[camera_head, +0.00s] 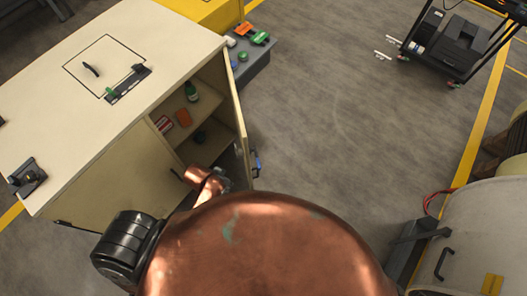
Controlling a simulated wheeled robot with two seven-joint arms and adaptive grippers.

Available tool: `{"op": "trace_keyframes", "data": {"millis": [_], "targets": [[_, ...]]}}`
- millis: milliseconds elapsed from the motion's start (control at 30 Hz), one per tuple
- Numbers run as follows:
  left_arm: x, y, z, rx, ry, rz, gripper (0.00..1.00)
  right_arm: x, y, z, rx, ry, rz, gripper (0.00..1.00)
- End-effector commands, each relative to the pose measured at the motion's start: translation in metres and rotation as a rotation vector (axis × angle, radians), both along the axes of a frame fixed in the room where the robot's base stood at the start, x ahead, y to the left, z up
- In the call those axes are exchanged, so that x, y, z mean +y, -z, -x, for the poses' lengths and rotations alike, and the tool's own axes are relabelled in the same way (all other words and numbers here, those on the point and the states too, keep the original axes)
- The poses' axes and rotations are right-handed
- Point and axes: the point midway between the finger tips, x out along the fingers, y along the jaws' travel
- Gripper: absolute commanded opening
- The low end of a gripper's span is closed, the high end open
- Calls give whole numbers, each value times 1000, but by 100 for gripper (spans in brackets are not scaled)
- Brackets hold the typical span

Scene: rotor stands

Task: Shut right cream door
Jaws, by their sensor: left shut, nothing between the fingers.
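The right cream door (237,105) of the cream cabinet (115,175) stands wide open, seen nearly edge-on, swung out from the cabinet's right side. A small blue and dark part (256,163) shows at its outer side near the free end. The left cabinet door (120,188) looks closed. My left gripper (226,183) is small in view, shut and empty, in front of the open compartment on the inner side of the right door. Whether it touches the door cannot be told. My right gripper is not in view.
Shelves inside hold a green bottle (191,92), an orange box (183,117) and a red-white box (163,124). A grey bench (258,62) with tools stands behind the door. A black cart (450,45) is at the far right. Floor right of the door is clear.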

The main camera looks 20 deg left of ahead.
Motion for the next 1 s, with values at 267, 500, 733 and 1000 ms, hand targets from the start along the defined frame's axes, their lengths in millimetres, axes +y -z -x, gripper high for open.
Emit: {"op": "trace_keyframes", "data": {"millis": [267, 500, 733, 1000], "targets": [[-89, -5, -45, 13, 213, 95, 0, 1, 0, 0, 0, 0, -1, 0], [-189, -6, -80, 81, 509, 129, 0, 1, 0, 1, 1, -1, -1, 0], [-244, -4, -103, 226, 792, 15, 0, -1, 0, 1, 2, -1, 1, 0], [-215, -19, -159, 409, 904, -264, 0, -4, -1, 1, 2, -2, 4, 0]]}}
